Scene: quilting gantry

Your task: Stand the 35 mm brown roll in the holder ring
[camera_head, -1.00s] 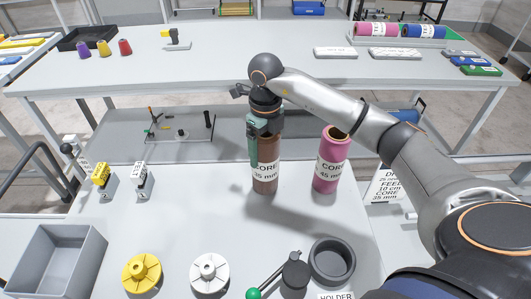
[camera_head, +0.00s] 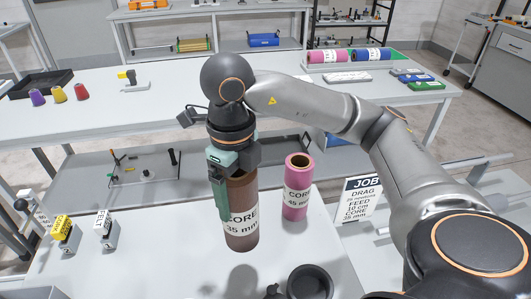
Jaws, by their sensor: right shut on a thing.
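The brown roll (camera_head: 240,212), labelled "CORE 35 mm", is upright at the middle of the white table. My right gripper (camera_head: 232,172) is shut on its upper end from above. A shadow on the table lies in front of the roll, and its bottom appears to be off the surface. The dark holder ring (camera_head: 310,283) is at the bottom edge, in front and to the right of the roll, partly cut off. Its opening looks empty. My left gripper is not in view.
A pink "CORE 45 mm" roll (camera_head: 297,188) stands close to the right of the brown roll. A job sign (camera_head: 360,199) stands beyond the table's right edge. Yellow (camera_head: 61,234) and white (camera_head: 106,231) tagged blocks stand at the left. The table between them and the roll is clear.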

